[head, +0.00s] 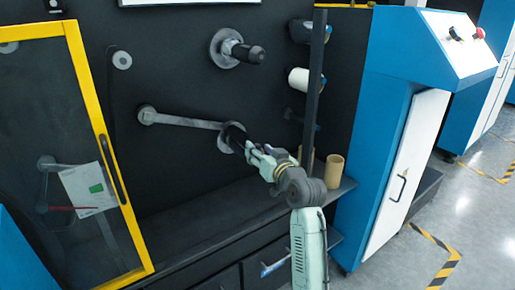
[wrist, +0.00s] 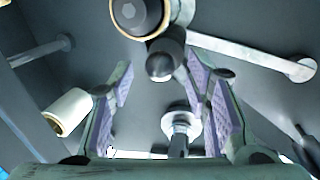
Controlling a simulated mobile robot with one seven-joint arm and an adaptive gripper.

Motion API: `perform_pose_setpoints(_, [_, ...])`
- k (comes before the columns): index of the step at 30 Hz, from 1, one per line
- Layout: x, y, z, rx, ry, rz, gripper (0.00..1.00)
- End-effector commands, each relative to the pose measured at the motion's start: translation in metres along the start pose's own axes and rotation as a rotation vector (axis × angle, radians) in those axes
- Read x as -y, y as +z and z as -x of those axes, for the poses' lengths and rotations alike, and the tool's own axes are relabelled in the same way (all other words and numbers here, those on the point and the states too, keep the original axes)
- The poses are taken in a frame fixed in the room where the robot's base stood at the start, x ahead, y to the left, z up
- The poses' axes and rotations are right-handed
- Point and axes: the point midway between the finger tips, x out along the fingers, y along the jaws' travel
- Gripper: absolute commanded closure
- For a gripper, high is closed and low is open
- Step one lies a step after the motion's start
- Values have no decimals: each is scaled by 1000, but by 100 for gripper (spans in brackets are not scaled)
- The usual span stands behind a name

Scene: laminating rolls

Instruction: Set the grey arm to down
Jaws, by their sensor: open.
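The grey arm (head: 185,121) is a long flat bar on the black machine face. It runs from a round pivot at its left, sloping slightly down to a black knob (head: 235,135) at its right end. My gripper (head: 250,150) is at that right end. In the wrist view the grey arm (wrist: 250,56) runs to the right, and the dark knob (wrist: 163,62) lies between the purple-padded fingertips of my open gripper (wrist: 160,70). Gaps show beside the knob; I cannot tell how deep it sits between the fingers. My gripper partly hides the knob in the head view.
A black roller (head: 246,53) projects above. A white roll (head: 299,80) and a dark vertical post (head: 314,90) stand to the right. A tan tube (head: 335,164) stands on the shelf below. A yellow-framed door (head: 88,75) is at left, a blue cabinet (head: 375,110) at right.

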Motion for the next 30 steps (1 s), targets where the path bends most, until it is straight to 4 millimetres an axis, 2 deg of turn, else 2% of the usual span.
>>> perform_pose_setpoints(1, [-2, 0, 13, -2, 3, -2, 56])
perform_pose_setpoints(6, [-2, 0, 50, -2, 4, -2, 56])
perform_pose_setpoints(12, [-2, 0, 81, -2, 3, -2, 56])
perform_pose_setpoints(18, [-1, 0, 92, 0, 2, -1, 56])
perform_pose_setpoints(30, [-1, 0, 92, 0, 2, -1, 56])
